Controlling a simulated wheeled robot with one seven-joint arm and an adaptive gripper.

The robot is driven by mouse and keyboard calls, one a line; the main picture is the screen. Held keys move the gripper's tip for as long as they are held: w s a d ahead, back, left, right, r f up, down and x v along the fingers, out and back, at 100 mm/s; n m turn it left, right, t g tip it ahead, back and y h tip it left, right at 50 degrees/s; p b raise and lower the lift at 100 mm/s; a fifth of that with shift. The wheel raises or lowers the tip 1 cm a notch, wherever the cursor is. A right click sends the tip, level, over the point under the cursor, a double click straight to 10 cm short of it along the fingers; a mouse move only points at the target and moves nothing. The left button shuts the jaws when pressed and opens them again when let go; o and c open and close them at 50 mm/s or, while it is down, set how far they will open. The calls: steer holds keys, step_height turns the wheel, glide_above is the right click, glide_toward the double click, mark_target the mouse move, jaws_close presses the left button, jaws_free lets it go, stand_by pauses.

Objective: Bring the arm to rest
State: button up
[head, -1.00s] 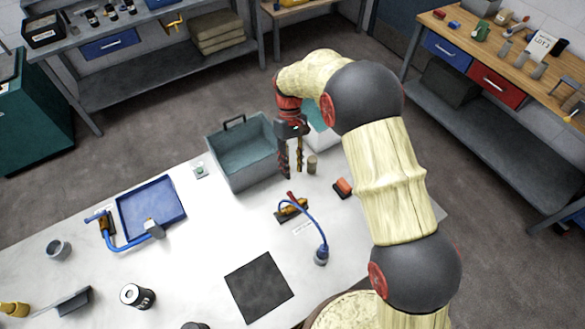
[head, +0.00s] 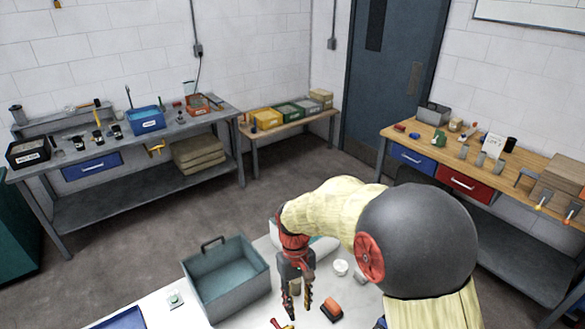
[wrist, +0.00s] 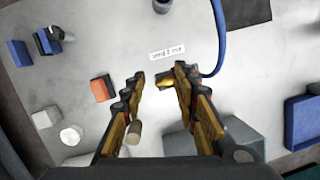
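My gripper (head: 297,308) hangs fingers-down above the white table (head: 166,318), just right of the grey bin (head: 226,280). In the wrist view the two fingers of my gripper (wrist: 158,78) are apart, with no object held between their tips. A small brown cylinder (wrist: 134,132) shows beside the left finger, below it. My arm reaches in from the right of the head view, bent at a large dark joint.
An orange-topped block (head: 332,309) and a white cup (head: 341,267) stand right of my gripper. The wrist view shows a white label (wrist: 167,52), a blue cable (wrist: 217,38) and a blue block (wrist: 19,53). Benches line the walls, with open floor between.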

steer(key=s+d+r+m+t+b, duration=0.2)
steer(key=s+d+r+t+b, duration=0.2)
steer(key=s+d+b, duration=0.2)
steer(key=s+d+r+m+t+b, duration=0.2)
steer(key=s+d+r+t+b, duration=0.2)
steer(key=s+d+b, duration=0.3)
steer(key=shift+s+d+m+t+y, duration=0.3)
steer(key=shift+s+d+m, duration=0.1)
steer(key=shift+s+d, duration=1.85)
